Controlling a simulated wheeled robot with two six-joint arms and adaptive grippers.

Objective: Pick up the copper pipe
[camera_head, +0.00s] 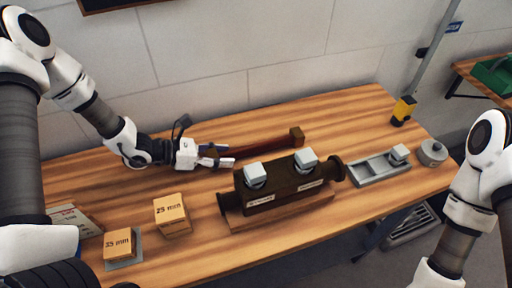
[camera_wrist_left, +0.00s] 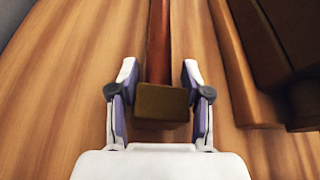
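The copper pipe (camera_head: 262,145), a reddish-brown bar, lies along the back of the wooden table behind the dark cylinder block. A brown block sits at its right end in the head view. My left gripper (camera_head: 222,155) is at its left end, low over the table. In the left wrist view the pipe (camera_wrist_left: 158,45) runs away from between the two fingers of my left gripper (camera_wrist_left: 161,88). A brown square end piece (camera_wrist_left: 162,102) lies between them, with narrow gaps to both fingers. The fingers are open. My right arm shows at the right edge, but its gripper is out of view.
The dark cylinder block (camera_head: 287,186) with two pale cubes stands just in front of the pipe. Two wooden boxes, one marked 25 mm (camera_head: 172,214) and one marked 35 mm (camera_head: 118,244), stand at the front left. A grey tray (camera_head: 379,171) lies right. A yellow device (camera_head: 403,110) stands behind.

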